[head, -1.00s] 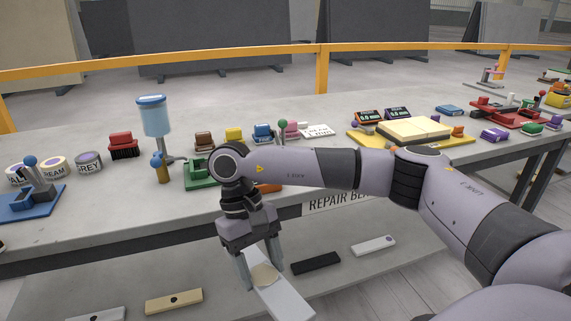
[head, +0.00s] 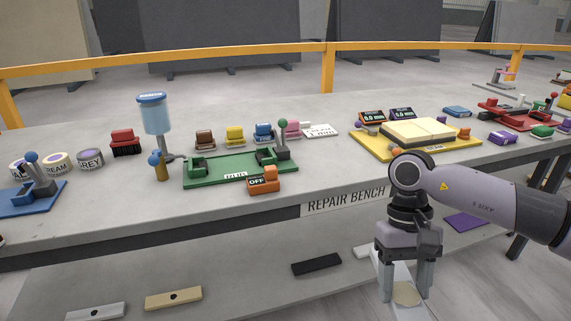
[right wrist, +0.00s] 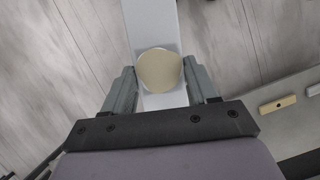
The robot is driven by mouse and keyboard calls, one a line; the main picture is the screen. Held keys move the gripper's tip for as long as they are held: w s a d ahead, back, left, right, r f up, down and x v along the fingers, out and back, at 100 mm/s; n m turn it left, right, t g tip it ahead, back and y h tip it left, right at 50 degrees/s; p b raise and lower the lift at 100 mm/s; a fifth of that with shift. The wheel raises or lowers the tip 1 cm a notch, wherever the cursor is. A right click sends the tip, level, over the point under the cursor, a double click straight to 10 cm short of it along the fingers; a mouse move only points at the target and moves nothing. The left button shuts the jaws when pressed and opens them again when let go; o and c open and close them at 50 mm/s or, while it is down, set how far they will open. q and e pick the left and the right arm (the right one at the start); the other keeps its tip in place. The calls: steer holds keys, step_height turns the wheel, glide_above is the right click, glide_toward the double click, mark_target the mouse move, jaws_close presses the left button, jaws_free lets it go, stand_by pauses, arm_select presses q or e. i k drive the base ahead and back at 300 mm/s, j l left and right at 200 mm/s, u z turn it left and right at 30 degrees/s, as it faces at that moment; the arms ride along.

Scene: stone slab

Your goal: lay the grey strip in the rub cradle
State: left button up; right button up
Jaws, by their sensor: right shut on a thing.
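My right gripper (head: 402,291) is shut on a long pale grey strip (head: 397,272), held in front of the bench, below its top. A round cream patch (head: 407,294) lies on the strip's face. In the right wrist view the strip (right wrist: 151,25) runs up from between the fingers, with the cream patch (right wrist: 160,71) between them. The green rub cradle (head: 225,171), labelled RUB, sits empty on the bench top, left of the gripper. It has end blocks and a green-knobbed lever (head: 282,137) at its right end. My left gripper is not in view.
An orange OFF switch box (head: 263,181) stands at the cradle's front right. A blue dispenser (head: 154,115) stands behind its left end, and a yellow fixture (head: 370,146) lies to the right. The lower shelf holds cream (head: 173,298) and black (head: 316,264) strips.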

mark_target(233, 162)
steer(key=j+z, duration=0.1)
steer(key=z, duration=0.8)
steer(key=j, duration=2.4)
